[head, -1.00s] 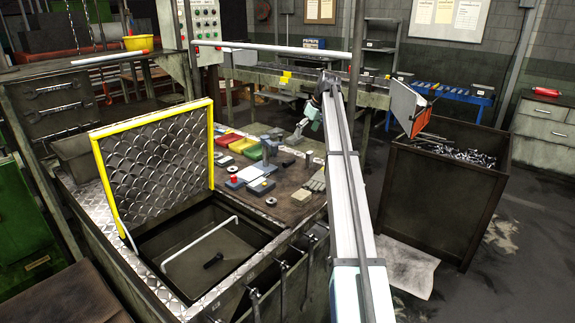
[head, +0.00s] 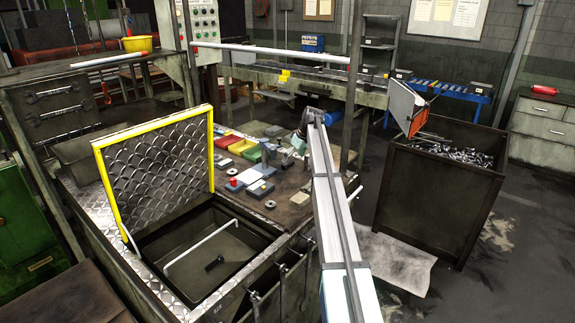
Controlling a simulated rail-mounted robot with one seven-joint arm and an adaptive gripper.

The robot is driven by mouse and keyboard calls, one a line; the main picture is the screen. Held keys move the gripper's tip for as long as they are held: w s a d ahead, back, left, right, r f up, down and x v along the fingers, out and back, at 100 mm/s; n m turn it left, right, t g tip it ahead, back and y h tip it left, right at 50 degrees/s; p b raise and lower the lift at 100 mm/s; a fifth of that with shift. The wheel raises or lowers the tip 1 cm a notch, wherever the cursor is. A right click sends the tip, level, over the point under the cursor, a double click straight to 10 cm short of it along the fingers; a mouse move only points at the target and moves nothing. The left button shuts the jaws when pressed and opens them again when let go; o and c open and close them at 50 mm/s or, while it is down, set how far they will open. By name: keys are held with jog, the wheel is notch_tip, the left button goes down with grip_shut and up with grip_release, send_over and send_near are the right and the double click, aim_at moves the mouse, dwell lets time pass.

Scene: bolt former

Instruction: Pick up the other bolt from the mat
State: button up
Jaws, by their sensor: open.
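My gripper (head: 299,143) is at the far end of my arm, over the back right part of the brown work surface (head: 291,216). It is open, small in view and partly merged with the grey items behind it. I cannot make out the mat or a bolt on it among the small items there; my arm hides part of the right side. A dark bolt-like piece (head: 214,263) lies on the floor of the open pit at the front, well away from my gripper.
Red, yellow and green bins (head: 247,149) stand left of my gripper. Blue-grey blocks (head: 260,188) and a dark ring (head: 270,205) lie nearer. A raised yellow-edged lid (head: 155,165) stands left. A bin of metal parts (head: 435,200) is at the right.

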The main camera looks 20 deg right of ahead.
aim_at(288, 165)
jog(key=shift+p+x, duration=0.3)
jog(key=shift+x, duration=1.15)
jog(key=c, duration=1.3)
jog(key=shift+o, duration=0.2)
jog(key=shift+r, duration=0.2)
